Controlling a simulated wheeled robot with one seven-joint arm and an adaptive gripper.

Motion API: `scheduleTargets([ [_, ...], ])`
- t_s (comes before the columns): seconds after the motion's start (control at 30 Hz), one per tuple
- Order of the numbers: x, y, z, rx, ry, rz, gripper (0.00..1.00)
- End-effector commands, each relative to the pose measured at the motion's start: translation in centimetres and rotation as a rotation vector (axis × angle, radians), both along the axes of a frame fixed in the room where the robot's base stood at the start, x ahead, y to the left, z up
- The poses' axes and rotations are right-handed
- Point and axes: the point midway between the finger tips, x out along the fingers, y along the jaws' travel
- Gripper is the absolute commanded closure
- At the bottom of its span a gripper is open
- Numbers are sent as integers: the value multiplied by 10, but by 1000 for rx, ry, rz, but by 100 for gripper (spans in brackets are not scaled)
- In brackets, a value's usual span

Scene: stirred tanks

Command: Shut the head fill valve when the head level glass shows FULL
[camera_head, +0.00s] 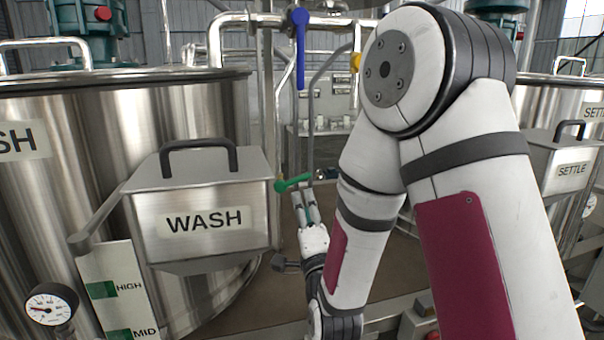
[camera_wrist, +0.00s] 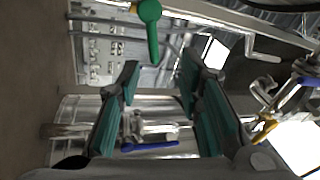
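A green lever handle (camera_head: 293,182) sits on a pipe right of the WASH box. It also shows in the wrist view (camera_wrist: 150,28), just beyond and between my fingertips. My gripper (camera_head: 304,198) is close below this handle, open, with nothing seen between its fingers; its teal pads stand apart in the wrist view (camera_wrist: 160,65). A blue lever handle (camera_head: 300,46) hangs down on the upper pipework. A level plate (camera_head: 118,290) marked HIGH and MID is at lower left; its lower part is cut off. I see no label reading HEAD or FULL.
The WASH box (camera_head: 205,205) with its black handle juts from the large steel tank (camera_head: 190,110). A dial gauge (camera_head: 50,304) is at lower left. A SETTLE box (camera_head: 566,172) stands at right. A yellow handle (camera_head: 355,62) is on the rear pipes. My arm hides much of the right centre.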

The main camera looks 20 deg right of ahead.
Motion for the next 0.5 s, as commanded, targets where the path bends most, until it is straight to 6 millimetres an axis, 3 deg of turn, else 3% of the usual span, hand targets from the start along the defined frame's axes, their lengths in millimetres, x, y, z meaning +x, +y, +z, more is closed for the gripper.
scheduleTargets([
  [0.1, -13, 5, -7, -27, 16, -64, 67],
  [0.27, -17, 4, -11, -47, 24, -105, 67],
  [0.5, 10, -2, -5, -47, 19, -111, 67],
])
